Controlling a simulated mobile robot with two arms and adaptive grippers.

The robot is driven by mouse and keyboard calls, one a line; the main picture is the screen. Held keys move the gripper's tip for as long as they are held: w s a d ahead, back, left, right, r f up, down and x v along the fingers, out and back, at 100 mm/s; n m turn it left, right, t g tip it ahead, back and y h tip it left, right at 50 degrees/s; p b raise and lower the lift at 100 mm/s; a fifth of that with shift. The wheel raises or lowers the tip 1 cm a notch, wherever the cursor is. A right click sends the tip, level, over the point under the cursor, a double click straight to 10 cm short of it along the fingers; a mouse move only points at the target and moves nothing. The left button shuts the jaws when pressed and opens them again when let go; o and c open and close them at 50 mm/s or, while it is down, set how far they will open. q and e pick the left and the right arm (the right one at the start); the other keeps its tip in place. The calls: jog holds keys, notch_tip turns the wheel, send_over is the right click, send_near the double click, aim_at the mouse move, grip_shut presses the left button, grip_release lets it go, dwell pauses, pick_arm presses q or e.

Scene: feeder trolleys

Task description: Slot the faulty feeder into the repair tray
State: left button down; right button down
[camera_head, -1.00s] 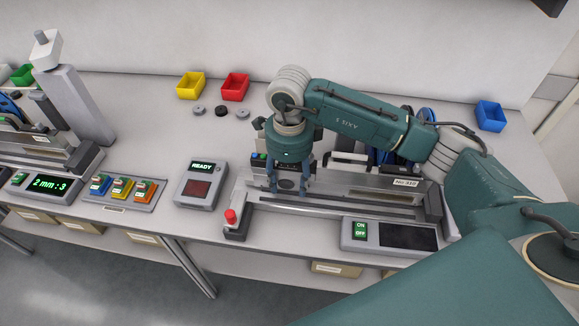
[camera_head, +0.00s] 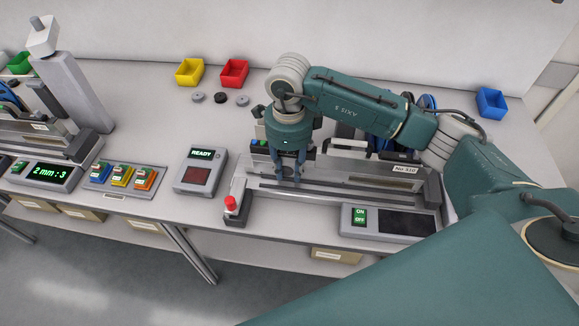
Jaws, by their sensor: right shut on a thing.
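A long grey feeder (camera_head: 340,175) lies lengthwise in a bench fixture (camera_head: 300,199) right of centre; a label reading "No. 310" shows near its right end. Black parts and blue reels at its back are partly hidden behind my right arm. My right gripper (camera_head: 288,182) points down at the left part of the feeder, its fingers shut on it. The feeder looks level and still rests in the fixture. I cannot make out which thing is the repair tray. My left gripper is out of view.
A red knob (camera_head: 231,203) stands at the fixture's left end, an ON/OFF panel (camera_head: 390,222) in front. A READY box (camera_head: 201,171), coloured buttons (camera_head: 122,177) and another machine (camera_head: 75,95) stand left. Yellow (camera_head: 190,72), red (camera_head: 234,73) and blue (camera_head: 491,102) bins stand behind.

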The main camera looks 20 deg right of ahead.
jog(key=shift+w+a, duration=0.15)
jog(key=shift+a, duration=0.1)
jog(key=shift+w+a, duration=0.2)
jog(key=shift+a, duration=0.1)
jog(key=shift+w+a+b, duration=0.3)
jog(key=shift+a+b, duration=0.2)
jog(key=shift+a, duration=0.05)
jog(key=c, duration=1.3)
grip_release()
notch_tip(320, 180, up, 12)
jog(key=shift+r, duration=0.15)
